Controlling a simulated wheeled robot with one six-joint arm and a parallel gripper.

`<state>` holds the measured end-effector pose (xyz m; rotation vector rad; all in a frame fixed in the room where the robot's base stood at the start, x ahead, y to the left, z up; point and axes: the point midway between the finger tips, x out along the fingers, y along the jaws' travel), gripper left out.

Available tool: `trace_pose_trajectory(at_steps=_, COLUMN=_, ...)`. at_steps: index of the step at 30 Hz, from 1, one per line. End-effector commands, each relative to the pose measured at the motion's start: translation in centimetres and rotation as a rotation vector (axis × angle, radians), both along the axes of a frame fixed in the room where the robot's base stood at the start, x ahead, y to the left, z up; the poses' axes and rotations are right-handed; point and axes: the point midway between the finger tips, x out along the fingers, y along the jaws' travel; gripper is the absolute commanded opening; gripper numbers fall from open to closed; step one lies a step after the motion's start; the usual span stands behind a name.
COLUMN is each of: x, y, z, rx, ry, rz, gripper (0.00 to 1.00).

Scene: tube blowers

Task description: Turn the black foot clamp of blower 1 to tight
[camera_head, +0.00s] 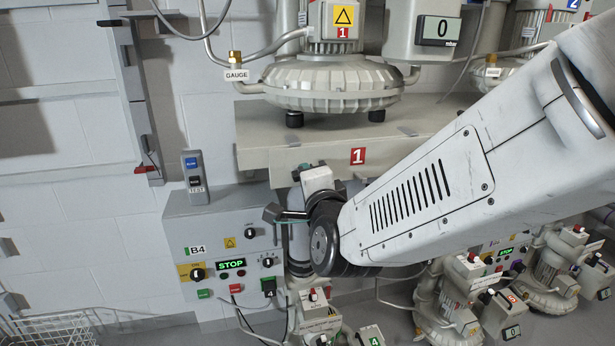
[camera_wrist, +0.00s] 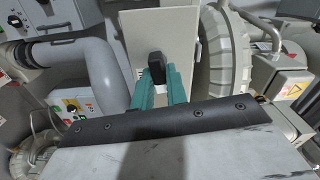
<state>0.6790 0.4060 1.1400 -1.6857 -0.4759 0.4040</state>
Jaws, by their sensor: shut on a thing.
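Blower 1 (camera_head: 330,85) is a pale ribbed housing with a red 1 label, standing on black feet on a beige shelf (camera_head: 290,160). In the wrist view, the two teal fingers of my gripper (camera_wrist: 159,74) are shut on a small upright black clamp (camera_wrist: 156,62) in front of a beige panel (camera_wrist: 150,35). The clamp's lower part is hidden between the fingers, and its angle or any tight mark cannot be read. In the head view my gripper (camera_head: 276,213) is below the shelf, partly hidden by my wrist; the clamp is not visible there.
A control box (camera_head: 215,240) marked B4, showing STOP, is left of my gripper. A grey bent pipe (camera_wrist: 95,65) is left of the fingers, and a ribbed round housing (camera_wrist: 222,60) is close on their right. Smaller blowers (camera_head: 470,300) stand lower right.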

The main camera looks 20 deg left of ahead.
Motion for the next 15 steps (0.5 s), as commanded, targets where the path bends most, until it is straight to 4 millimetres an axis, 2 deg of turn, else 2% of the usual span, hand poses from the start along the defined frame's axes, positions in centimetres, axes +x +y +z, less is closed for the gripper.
trace_pose_trajectory(at_steps=15, x=0.06, y=-0.1, z=-0.25, rx=0.149, ry=0.091, rz=-0.002, gripper=0.0)
